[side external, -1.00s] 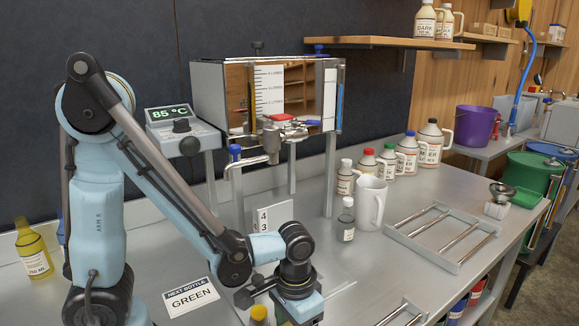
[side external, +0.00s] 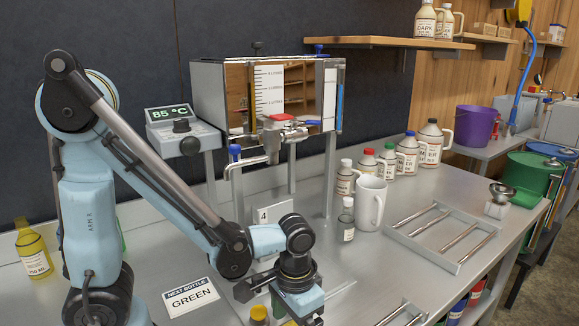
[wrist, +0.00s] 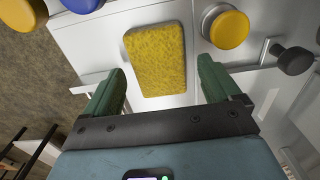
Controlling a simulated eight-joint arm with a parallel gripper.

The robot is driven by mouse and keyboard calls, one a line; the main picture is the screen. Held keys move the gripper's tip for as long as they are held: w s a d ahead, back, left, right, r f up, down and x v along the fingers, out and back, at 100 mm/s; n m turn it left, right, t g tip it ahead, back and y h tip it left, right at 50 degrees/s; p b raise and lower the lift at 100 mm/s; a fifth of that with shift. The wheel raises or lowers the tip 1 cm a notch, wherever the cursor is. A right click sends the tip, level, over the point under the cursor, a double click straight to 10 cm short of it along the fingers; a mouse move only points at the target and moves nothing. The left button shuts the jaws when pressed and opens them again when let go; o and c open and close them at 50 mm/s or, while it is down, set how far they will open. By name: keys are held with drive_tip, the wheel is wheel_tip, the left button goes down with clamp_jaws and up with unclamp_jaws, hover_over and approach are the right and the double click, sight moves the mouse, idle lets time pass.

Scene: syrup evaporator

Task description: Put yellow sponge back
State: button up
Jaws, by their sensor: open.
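The yellow sponge (wrist: 157,58) is a textured rectangular block lying on a pale surface in the wrist view. My gripper (wrist: 162,72) is open, with one green finger on either side of the sponge's near end. A gap shows between the sponge and each finger, and I cannot tell the height of the fingers above it. In the side external view my gripper (side external: 290,308) is low at the bottom edge, over the near part of the bench. The sponge cannot be made out there.
A yellow cap (wrist: 228,29) is close beside the sponge, right of it. A dark knob (wrist: 294,60) on a bent rod is farther right. The mug (side external: 370,203), small bottle (side external: 346,222) and roller rack (side external: 442,236) stand right of my arm. A "GREEN" card (side external: 190,298) lies left.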

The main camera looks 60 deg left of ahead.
wheel_tip(320, 180, up, 11)
drive_tip(key=w+a+t, duration=0.2)
drive_tip(key=a+t, duration=0.4)
drive_tip(key=t, duration=0.1)
drive_tip(key=shift+w+a+r, duration=0.15)
drive_tip(key=shift+a+r, duration=0.1)
drive_tip(key=shift+r, duration=0.15)
idle(1.5)
